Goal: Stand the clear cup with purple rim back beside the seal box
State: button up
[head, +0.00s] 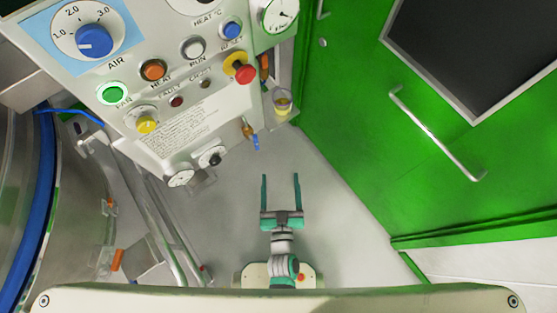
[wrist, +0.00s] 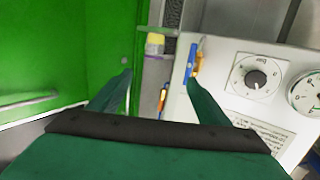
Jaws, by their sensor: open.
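A small clear cup (head: 282,105) with yellowish contents stands at the right side of the control panel, beside the green door, in the head view. Its rim looks faintly purple, but it is too small to be sure. What looks like the same cup (wrist: 154,44) shows at the top middle of the wrist view. My gripper (head: 281,178) is open and empty, its two fingers pointing toward the panel, well apart from the cup. In the wrist view my gripper (wrist: 157,78) frames the gap between door and panel. I cannot make out the seal box.
The control panel (head: 185,125) with knobs and buttons fills the upper left. A green door (head: 370,130) with a long handle (head: 435,135) stands at right. Blue and orange fittings (head: 251,135) stick out near the panel's lower edge. The grey floor (head: 325,205) around my gripper is clear.

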jog(key=s+r+g, duration=0.1)
jog(key=s+r, duration=1.1)
jog(key=s, duration=0.2)
jog(key=shift+s+a+r+h, duration=0.3)
jog(key=shift+s+r, duration=0.05)
jog(key=shift+r, duration=0.05)
